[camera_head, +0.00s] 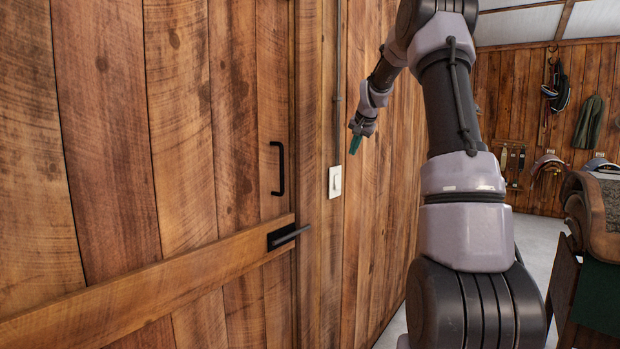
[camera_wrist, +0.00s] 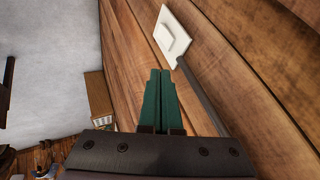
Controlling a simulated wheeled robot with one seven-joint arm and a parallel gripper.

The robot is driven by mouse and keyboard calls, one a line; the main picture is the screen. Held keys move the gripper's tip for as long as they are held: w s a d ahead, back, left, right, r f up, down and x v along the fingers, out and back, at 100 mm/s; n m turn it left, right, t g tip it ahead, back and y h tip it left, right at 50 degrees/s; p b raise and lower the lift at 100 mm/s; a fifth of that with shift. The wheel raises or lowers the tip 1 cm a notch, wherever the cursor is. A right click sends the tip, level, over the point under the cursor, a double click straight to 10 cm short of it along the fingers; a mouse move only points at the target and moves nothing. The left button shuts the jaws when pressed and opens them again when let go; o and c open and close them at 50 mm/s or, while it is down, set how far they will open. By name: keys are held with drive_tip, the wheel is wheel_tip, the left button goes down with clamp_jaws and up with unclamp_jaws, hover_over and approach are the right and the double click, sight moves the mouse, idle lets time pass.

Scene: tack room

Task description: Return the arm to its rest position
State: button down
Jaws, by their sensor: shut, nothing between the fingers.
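My arm is stretched out in front of the wooden wall in the head view. My gripper (camera_head: 355,145) is at its far end, close to the white light switch (camera_head: 335,181) on the wall. In the wrist view my gripper's green fingers (camera_wrist: 160,98) lie side by side, shut, with nothing between them. The switch also shows in the wrist view (camera_wrist: 174,36), just beyond the fingertips. I cannot tell from these views whether the fingers touch the switch.
A saddle on a stand (camera_head: 590,225) is at the right. Tack hangs on the back wall. Grey floor (camera_head: 535,235) shows between.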

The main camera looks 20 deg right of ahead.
drive_tip(key=s+a+r+n, duration=0.1)
drive_tip(key=s+a+r, duration=0.2)
drive_tip(key=s+a, duration=0.5)
drive_tip(key=s+a+r+n, duration=0.2)
drive_tip(key=s+a+r, duration=0.25)
drive_tip(key=s, duration=0.75)
drive_tip(key=s+a+f, duration=0.2)
drive_tip(key=s, duration=0.6)
drive_tip(key=s+a+f+n+y, duration=0.1)
drive_tip(key=s+a+f, duration=0.1)
drive_tip(key=s, duration=0.6)
drive_tip(key=s+a+f+y, duration=0.1)
drive_tip(key=s+a+f, duration=0.2)
drive_tip(key=s, duration=0.5)
drive_tip(key=shift+s+n+g, duration=0.2)
drive_tip(key=shift+n+g, duration=0.1)
drive_tip(key=shift+n, duration=0.1)
